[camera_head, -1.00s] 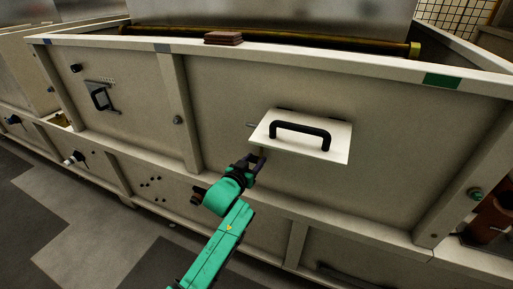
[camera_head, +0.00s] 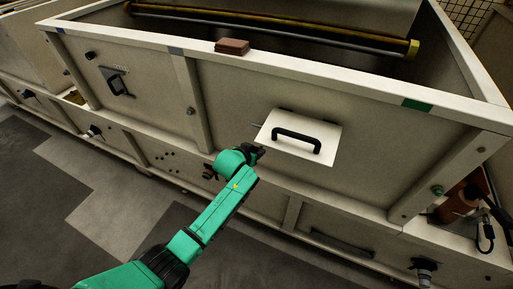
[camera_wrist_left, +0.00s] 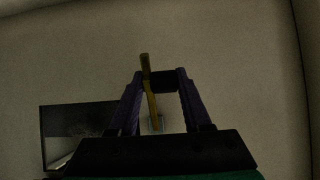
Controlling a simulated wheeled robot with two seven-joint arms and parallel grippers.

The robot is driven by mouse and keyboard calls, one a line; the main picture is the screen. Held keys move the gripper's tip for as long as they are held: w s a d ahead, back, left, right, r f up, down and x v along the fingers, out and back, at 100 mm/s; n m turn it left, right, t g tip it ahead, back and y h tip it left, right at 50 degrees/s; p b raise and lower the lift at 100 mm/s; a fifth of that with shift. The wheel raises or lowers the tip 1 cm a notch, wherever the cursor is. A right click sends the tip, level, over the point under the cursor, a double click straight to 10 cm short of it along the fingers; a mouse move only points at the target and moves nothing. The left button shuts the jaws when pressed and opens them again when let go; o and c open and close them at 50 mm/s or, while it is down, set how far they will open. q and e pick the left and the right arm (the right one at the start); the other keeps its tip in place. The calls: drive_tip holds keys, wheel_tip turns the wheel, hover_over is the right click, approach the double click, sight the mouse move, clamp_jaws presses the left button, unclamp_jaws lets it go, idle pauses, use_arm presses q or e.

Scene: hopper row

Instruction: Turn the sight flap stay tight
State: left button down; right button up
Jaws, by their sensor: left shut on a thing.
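The sight flap (camera_head: 323,132), a pale panel with a black handle (camera_head: 297,140), is on the front wall of the large beige hopper. My left gripper (camera_head: 254,152) is at the flap's left edge and hides what it holds there. In the left wrist view, my gripper's fingers (camera_wrist_left: 162,82) are shut on a small dark block, which looks like the knob of the stay. A thin brass-yellow bar (camera_wrist_left: 150,100), seemingly part of the stay, runs upright beside the left finger. A dark rectangular frame (camera_wrist_left: 75,122) shows at lower left. My right gripper is not in view.
A brown block (camera_head: 232,46) lies on the hopper's rim (camera_head: 330,77). A smaller latch plate (camera_head: 117,80) is farther left on the wall. A rust-brown fitting (camera_head: 462,200) with black cables is at right. The grey floor (camera_head: 95,190) in front is clear.

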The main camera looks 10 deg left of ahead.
use_arm(q)
drive_tip(key=shift+w+a+r, duration=0.15)
drive_tip(key=shift+a+r, duration=0.05)
drive_tip(key=shift+a, duration=0.15)
drive_tip(key=c, duration=0.6)
unclamp_jaws()
drive_tip(key=shift+o, duration=0.3)
drive_tip(key=shift+a+f, duration=0.1)
drive_tip(key=shift+a, duration=0.05)
drive_tip(key=shift+d+f, duration=0.1)
drive_tip(key=shift+d, duration=0.1)
drive_tip(key=v, duration=1.4)
drive_tip(key=shift+s+p, duration=0.4)
